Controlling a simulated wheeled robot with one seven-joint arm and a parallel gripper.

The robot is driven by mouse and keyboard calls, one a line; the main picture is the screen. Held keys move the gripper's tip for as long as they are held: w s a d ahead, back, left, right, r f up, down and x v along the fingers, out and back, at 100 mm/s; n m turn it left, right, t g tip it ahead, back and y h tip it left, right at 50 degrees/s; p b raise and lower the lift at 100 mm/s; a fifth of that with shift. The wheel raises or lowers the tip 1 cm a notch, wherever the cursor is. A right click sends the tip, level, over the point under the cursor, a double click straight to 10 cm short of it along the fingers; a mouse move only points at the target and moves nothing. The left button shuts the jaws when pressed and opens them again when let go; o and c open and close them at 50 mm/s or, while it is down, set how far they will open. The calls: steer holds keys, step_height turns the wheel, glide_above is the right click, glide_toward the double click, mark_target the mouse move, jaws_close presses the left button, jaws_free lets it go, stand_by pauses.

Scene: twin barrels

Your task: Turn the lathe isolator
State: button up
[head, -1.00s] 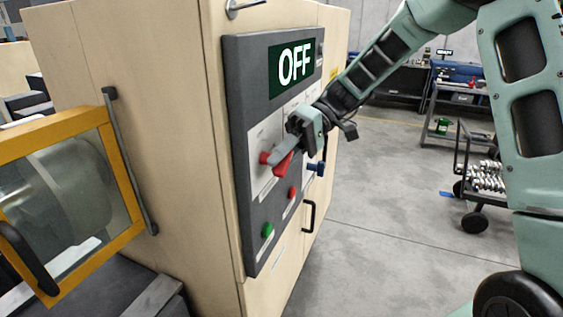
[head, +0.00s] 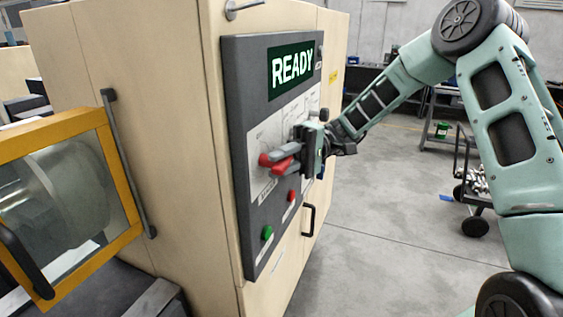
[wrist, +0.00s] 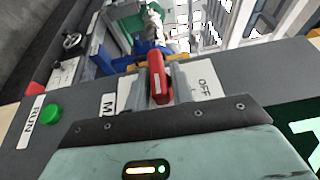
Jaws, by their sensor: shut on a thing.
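The lathe isolator is a red handle (head: 279,165) on the dark grey control panel (head: 238,110) of the cabinet. My gripper (head: 284,159) is shut on the red handle, with one grey finger on each side of it. In the wrist view the red handle (wrist: 159,78) stands between both fingers, beside a label reading OFF (wrist: 203,86). The panel's display (head: 292,69) reads READY in white on dark green. Part of the isolator's base is hidden behind my gripper.
A red button (head: 292,196) and a green button (head: 267,233) sit lower on the panel. A yellow-framed lathe door (head: 115,165) with a dark handle is at the left. Clear concrete floor and a trolley (head: 474,225) lie to the right.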

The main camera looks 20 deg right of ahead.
stand_by(0.3)
steer(key=o, duration=0.8)
steer(key=shift+r, duration=0.1)
